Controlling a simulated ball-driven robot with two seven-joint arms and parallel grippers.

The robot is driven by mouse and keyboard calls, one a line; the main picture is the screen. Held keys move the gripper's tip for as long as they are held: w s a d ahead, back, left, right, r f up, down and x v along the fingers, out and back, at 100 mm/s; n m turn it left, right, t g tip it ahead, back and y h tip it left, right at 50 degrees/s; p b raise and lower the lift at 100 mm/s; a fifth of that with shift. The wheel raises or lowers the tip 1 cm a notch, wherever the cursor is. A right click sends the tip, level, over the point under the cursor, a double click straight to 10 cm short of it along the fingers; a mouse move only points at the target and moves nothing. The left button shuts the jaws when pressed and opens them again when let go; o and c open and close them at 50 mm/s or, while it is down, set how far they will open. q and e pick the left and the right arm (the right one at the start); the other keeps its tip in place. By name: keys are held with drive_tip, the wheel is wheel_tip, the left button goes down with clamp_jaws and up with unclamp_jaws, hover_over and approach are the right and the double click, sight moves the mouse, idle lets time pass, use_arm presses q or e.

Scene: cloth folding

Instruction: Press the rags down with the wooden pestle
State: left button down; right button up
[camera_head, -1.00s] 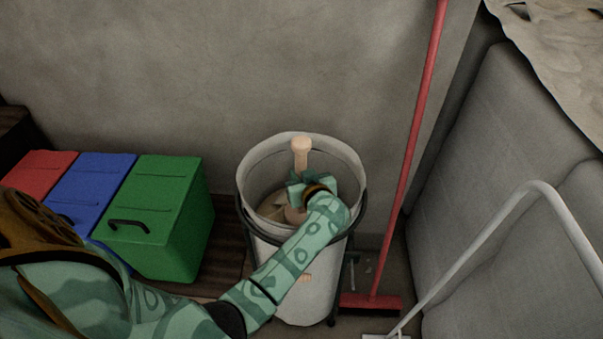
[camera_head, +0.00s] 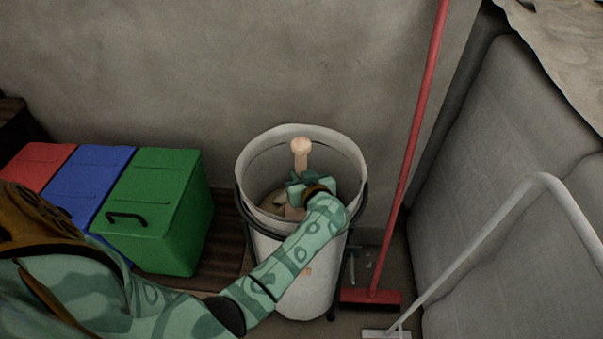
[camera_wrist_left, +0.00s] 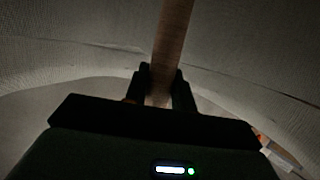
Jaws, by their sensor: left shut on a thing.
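The wooden pestle (camera_head: 300,150) stands roughly upright inside the tall white bin (camera_head: 252,165), its rounded top end near the rim. My left gripper (camera_head: 298,188) reaches down into the bin and is shut on the pestle's shaft. In the left wrist view the shaft (camera_wrist_left: 172,45) runs up between the two dark fingers of the gripper (camera_wrist_left: 160,85). Tan rags (camera_head: 270,204) show in the bin beside the gripper; most of them are hidden by the hand and the bin wall. My right gripper is not in view.
Red (camera_head: 38,163), blue (camera_head: 90,180) and green (camera_head: 160,205) lidded boxes stand left of the bin. A red broom (camera_head: 412,140) leans against the wall to its right.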

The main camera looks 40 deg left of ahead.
use_arm(q)
drive_tip(key=shift+f, duration=0.65)
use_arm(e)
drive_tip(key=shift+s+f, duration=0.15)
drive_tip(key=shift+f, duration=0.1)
use_arm(q)
drive_tip(key=shift+f+b, duration=0.35)
drive_tip(key=shift+b, duration=0.05)
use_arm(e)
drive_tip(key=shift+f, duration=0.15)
use_arm(q)
drive_tip(key=shift+f+b, duration=0.3)
drive_tip(key=shift+f, duration=0.4)
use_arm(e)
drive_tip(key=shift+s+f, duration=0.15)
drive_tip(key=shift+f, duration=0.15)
use_arm(q)
drive_tip(key=shift+f, duration=0.4)
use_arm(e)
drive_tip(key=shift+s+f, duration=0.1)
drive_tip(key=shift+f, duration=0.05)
use_arm(q)
drive_tip(key=shift+r, duration=0.1)
